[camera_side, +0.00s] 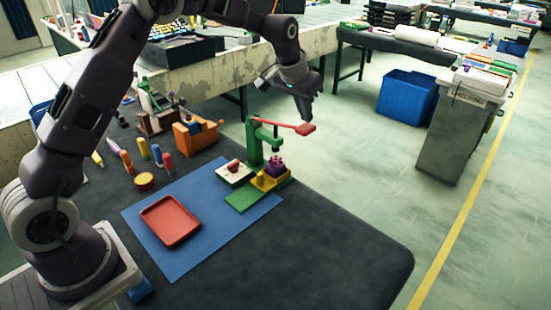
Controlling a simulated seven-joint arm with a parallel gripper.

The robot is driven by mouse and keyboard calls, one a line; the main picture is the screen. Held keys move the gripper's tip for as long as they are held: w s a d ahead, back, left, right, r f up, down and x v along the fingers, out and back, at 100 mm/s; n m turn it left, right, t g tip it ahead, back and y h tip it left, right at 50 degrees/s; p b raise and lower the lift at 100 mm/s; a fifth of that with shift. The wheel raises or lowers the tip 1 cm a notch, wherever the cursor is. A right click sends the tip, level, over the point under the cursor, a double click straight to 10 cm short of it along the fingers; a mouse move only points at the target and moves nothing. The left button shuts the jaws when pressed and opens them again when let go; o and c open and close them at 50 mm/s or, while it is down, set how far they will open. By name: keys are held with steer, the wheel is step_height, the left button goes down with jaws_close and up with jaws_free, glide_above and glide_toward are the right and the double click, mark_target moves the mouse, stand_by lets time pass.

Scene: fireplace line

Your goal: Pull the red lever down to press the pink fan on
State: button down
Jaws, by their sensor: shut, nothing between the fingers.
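The red lever (289,125) sticks out to the right from the top of a green press (253,145). It is raised, close to level, with a thicker red end. My gripper (304,112) is shut and empty, pointing down just above the lever's outer end. I cannot tell whether it touches the lever. A purple-pink piece (275,167), likely the pink fan, sits in the yellow holder (272,182) under the press's plunger. Its fine shape is too small to make out.
The press stands on a blue mat (190,258) at its far right end. A red tray (171,221) lies on the mat. A white block with a red piece (234,172) sits left of the press. An orange holder (196,137) and several coloured pegs stand farther left. The dark table is clear at front right.

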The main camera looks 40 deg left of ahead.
steer(key=shift+r, duration=0.1)
step_height(320, 180, up, 4)
steer(key=shift+r, duration=0.25)
steer(key=shift+s+r, duration=0.1)
steer(key=shift+r, duration=0.2)
steer(key=s+d+r, duration=0.1)
steer(key=s+r, duration=0.5)
steer(key=s, duration=0.4)
steer(key=s+d+r, duration=0.2)
steer(key=s+r, duration=0.3)
steer(key=s, duration=0.4)
steer(key=s+f, duration=0.2)
steer(key=s, duration=0.9)
steer(key=s+f+t, duration=0.1)
steer(key=s+f, duration=0.2)
steer(key=s, duration=0.9)
steer(key=shift+d+f, duration=0.2)
steer(key=shift+d, duration=0.05)
